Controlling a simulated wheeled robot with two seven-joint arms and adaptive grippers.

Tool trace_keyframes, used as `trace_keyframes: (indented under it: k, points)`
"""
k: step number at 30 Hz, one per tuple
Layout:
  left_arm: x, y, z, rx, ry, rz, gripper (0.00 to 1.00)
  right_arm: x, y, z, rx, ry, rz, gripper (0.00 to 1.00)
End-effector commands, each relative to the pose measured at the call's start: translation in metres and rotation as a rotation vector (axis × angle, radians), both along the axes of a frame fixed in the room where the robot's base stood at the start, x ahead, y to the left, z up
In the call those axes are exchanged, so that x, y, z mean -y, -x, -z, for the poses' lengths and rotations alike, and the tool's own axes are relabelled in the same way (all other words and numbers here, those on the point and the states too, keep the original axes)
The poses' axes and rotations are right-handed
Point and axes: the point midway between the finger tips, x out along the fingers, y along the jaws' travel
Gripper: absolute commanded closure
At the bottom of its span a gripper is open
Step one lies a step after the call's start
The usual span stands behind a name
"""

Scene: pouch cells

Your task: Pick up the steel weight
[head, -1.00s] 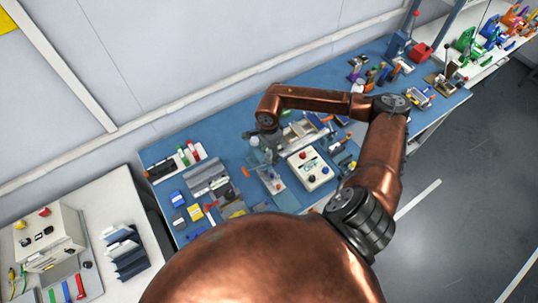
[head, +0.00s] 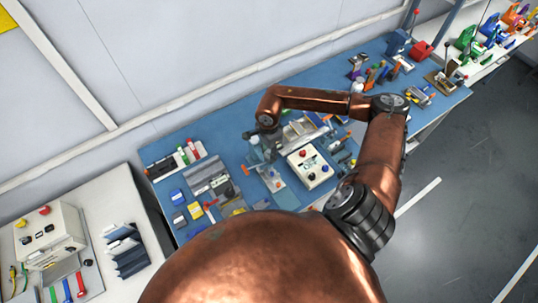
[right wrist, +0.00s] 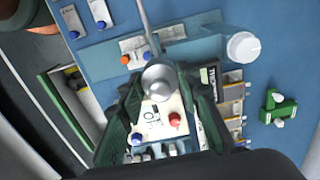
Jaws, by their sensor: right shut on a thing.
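My right gripper (head: 258,152) points down over the blue bench in the head view, small and partly hidden by its own wrist. In the right wrist view its dark green fingers (right wrist: 160,105) stand on both sides of a round grey metal piece (right wrist: 158,82), which looks like the steel weight. The gripper is shut on it. A thin grey rod shows just above the metal piece; I cannot tell whether it belongs to it. The metal piece cannot be made out in the head view. My left gripper is not in view.
A white control box (head: 310,167) with red and dark knobs stands right of the gripper on the blue bench (head: 232,128). Grey trays (head: 207,177) and small blue and yellow blocks lie to the left. A white round cap (right wrist: 243,47) shows at upper right in the wrist view.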

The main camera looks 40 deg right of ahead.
Motion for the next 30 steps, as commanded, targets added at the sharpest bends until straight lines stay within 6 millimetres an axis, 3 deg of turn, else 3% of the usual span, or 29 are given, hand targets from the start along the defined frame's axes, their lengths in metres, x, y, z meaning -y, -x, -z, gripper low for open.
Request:
trace_keyframes:
  k: [17,23,30]
  points:
    - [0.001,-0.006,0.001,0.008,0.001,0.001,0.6,0.0,-0.001,-0.007,0.004,0.0,0.0,1.0]
    - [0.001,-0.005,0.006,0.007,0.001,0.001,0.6,0.001,-0.001,-0.032,0.005,0.002,-0.001,1.0]
    - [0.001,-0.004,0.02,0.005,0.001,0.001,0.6,-0.014,0.036,-0.077,0.006,0.003,-0.004,1.0]
